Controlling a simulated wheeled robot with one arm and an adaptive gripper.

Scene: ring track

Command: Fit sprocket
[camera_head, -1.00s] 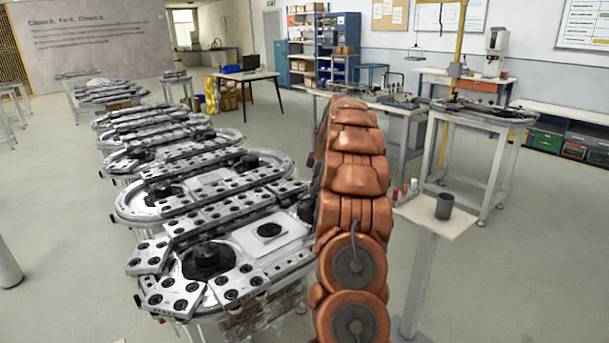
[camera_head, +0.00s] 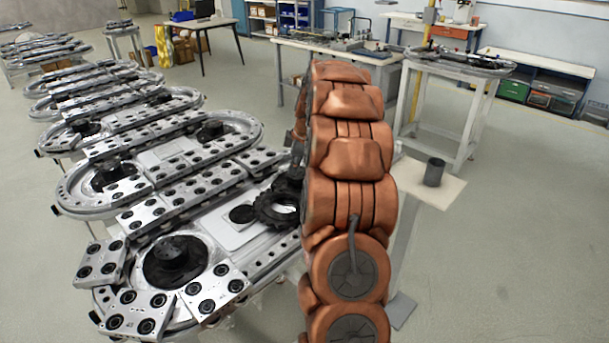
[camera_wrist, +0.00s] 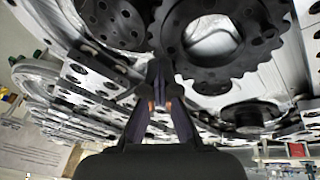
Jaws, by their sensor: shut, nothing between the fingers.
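A black toothed sprocket (camera_head: 276,207) with an open centre shows beside my arm, over the right part of the nearest ring track (camera_head: 215,238). My arm hides its right edge. In the wrist view the sprocket (camera_wrist: 185,62) is large and close, just right of the fingertips. My gripper (camera_wrist: 160,86) is shut and empty; whether it touches the sprocket I cannot tell. A black round hub (camera_head: 172,258) sits in the near left end of the track. Another dark hub (camera_wrist: 248,116) shows in the wrist view. My fingertips cannot be made out in the head view.
A pale plate with a black disc (camera_head: 243,214) lies mid-track. Loose metal carriages (camera_head: 101,263) surround the near end. More tracks stretch behind. A small stand with a dark cup (camera_head: 434,172) stands right of my arm. A workbench (camera_head: 330,52) stands behind. Floor at right is open.

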